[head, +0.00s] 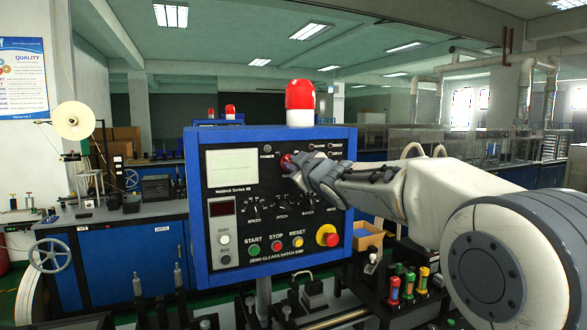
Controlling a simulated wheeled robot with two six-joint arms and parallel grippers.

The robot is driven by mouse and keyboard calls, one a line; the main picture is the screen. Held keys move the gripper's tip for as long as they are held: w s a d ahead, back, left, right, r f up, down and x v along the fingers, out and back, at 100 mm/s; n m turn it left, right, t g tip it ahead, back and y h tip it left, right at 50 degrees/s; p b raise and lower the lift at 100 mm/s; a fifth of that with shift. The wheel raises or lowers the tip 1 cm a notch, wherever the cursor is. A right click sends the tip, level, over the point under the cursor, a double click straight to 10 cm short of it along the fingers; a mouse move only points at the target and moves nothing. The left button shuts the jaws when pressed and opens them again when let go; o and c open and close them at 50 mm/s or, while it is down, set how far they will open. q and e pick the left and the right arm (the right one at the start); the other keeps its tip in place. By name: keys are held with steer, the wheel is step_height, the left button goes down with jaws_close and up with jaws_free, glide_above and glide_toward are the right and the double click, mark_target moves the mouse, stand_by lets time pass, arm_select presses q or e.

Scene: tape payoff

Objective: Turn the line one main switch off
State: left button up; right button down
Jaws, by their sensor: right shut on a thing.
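A blue-framed control panel (228,272) with a black face stands in the middle of the head view. My right gripper (291,168) reaches in from the right and is shut on a red knob (286,160) at the panel's upper middle. The gripper hides part of the knob and the panel face around it, so the knob's setting and label cannot be read. My left gripper is not in view.
Lower on the panel are a green START button (254,249), a red STOP button (277,247), a yellow RESET button (298,242) and a red-on-yellow mushroom button (327,236). A red beacon (300,96) tops the panel. Colored-handled tools (408,283) stand at lower right.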

steer(key=shift+n, duration=0.6)
steer(key=c, duration=0.9)
jaws_free()
steer(key=b+v, duration=0.2)
steer(key=v, duration=0.8)
steer(key=shift+s+d, duration=0.1)
steer(key=shift+s, duration=0.1)
steer(key=shift+f, duration=0.15)
